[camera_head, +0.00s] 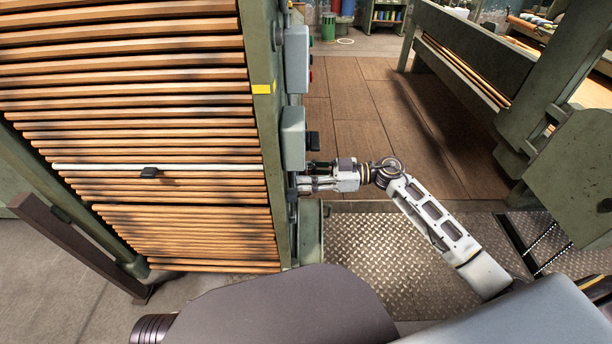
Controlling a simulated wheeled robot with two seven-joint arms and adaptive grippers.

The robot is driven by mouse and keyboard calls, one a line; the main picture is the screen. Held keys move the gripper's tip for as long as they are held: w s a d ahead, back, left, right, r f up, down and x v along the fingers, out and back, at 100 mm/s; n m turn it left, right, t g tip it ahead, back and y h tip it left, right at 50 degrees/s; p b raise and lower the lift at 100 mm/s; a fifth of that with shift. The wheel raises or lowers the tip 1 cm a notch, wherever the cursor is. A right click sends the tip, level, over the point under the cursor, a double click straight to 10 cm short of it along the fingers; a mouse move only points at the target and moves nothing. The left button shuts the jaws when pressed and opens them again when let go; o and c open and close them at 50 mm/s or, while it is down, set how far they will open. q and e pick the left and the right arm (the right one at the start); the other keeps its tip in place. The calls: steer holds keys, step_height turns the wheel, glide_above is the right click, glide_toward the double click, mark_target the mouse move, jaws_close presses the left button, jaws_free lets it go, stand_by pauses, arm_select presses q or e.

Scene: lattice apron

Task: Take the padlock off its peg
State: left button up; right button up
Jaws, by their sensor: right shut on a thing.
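My right gripper (302,184) reaches in from the right to the side of the green upright post (270,130), just below a grey switch box (292,137). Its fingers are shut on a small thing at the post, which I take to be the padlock. The padlock and its peg are too small and too covered by the fingers and the post to make out, so I cannot tell whether the padlock is still around the peg. My left gripper is not in view.
A rack of wooden slats (150,100) with one white slat fills the left. Another grey box (296,58) sits higher on the post. Brown floor (360,110) is open beyond my right arm. A green machine frame (500,70) stands at the right.

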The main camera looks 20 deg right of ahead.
stand_by(0.4)
steer(key=shift+r+p, duration=0.7)
steer(key=shift+p, duration=0.55)
stand_by(0.4)
steer(key=shift+d, duration=0.35)
steer(key=shift+f+p+v, duration=0.2)
steer(key=shift+p+v, duration=1.75)
steer(key=shift+v, duration=2.55)
